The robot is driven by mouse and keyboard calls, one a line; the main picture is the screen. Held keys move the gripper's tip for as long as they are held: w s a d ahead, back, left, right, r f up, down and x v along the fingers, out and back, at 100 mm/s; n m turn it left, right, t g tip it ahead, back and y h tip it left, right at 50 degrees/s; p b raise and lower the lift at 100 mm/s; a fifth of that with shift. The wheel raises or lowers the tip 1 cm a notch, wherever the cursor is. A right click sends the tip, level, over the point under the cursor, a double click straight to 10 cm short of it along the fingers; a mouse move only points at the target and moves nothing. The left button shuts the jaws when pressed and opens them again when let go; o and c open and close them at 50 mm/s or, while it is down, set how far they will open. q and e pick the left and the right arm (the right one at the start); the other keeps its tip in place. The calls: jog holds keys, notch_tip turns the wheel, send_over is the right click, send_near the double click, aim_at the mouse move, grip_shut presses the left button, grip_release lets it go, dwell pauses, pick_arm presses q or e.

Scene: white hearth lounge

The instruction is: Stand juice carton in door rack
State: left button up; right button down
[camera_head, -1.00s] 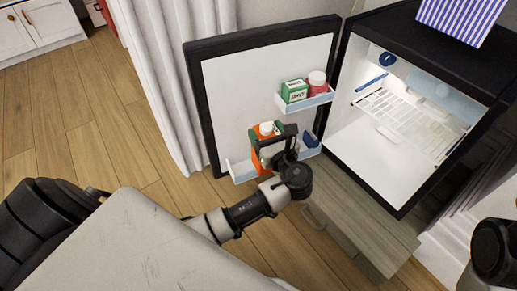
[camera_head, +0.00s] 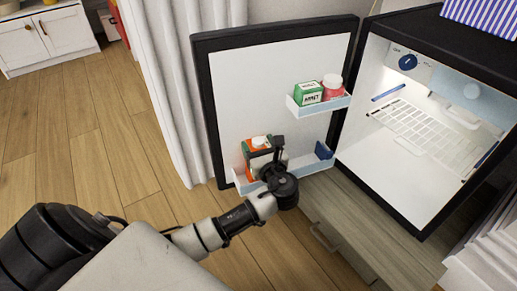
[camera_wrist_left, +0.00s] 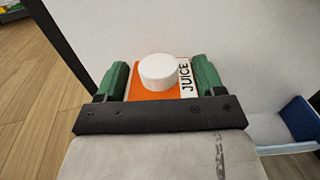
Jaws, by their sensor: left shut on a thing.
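The juice carton (camera_head: 252,151), orange with a white cap and a white label, is upright at the lower door rack (camera_head: 302,165) of the open fridge door. In the left wrist view the carton (camera_wrist_left: 158,90) shows from above, between the two green finger pads. My left gripper (camera_head: 264,157) is shut on it and hides part of it. I cannot tell whether its base rests on the rack floor. The rack also shows in the left wrist view (camera_wrist_left: 283,130), holding a blue item (camera_wrist_left: 299,118) at right. My right gripper is not in view.
The upper door rack (camera_head: 322,104) holds a green box (camera_head: 308,93) and a red jar with a white lid (camera_head: 333,87). The lit fridge (camera_head: 424,120) stands open at right, on a grey wooden cabinet (camera_head: 360,215). A white curtain (camera_head: 168,90) hangs left of the door.

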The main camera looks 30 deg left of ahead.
pick_arm(q)
jog(key=o, duration=1.6)
